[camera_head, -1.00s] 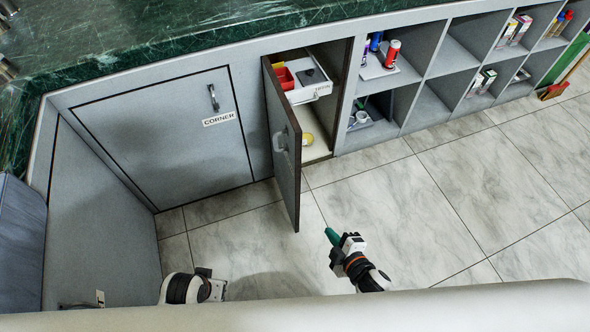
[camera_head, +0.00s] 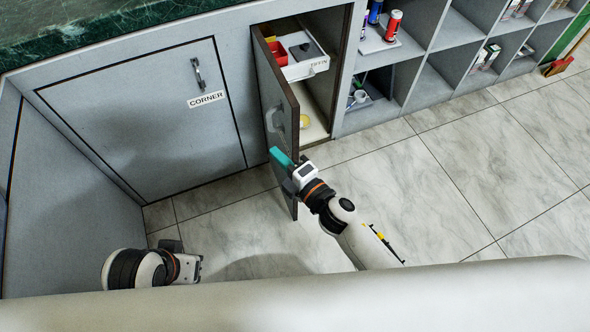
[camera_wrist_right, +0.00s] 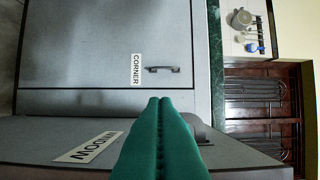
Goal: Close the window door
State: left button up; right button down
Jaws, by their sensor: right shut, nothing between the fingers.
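The window door (camera_head: 270,92) is a grey cabinet door with a dark edge, swung open and standing out from the cabinet front. Its handle (camera_head: 277,120) is on the outer face. In the right wrist view the door (camera_wrist_right: 45,135) carries a WINDOW label (camera_wrist_right: 88,147), and its handle (camera_wrist_right: 198,127) is partly hidden by the fingers. My right gripper (camera_head: 279,156), with green fingers, is shut and empty at the door's free end, below the handle; contact cannot be told. It also shows in the right wrist view (camera_wrist_right: 160,130). My left gripper (camera_head: 190,266) is low at the left, its fingers unclear.
The open compartment holds a white drawer (camera_head: 305,68) with a red box (camera_head: 278,52). A shut CORNER door (camera_head: 140,110) is on the left. Open shelves (camera_head: 430,85) with small items run to the right. The tiled floor (camera_head: 430,190) is clear.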

aim_at(293, 149)
jog(key=shift+w+d, duration=0.55)
jog(key=shift+d, duration=0.25)
jog(key=shift+w+d, duration=0.55)
jog(key=shift+d, duration=0.25)
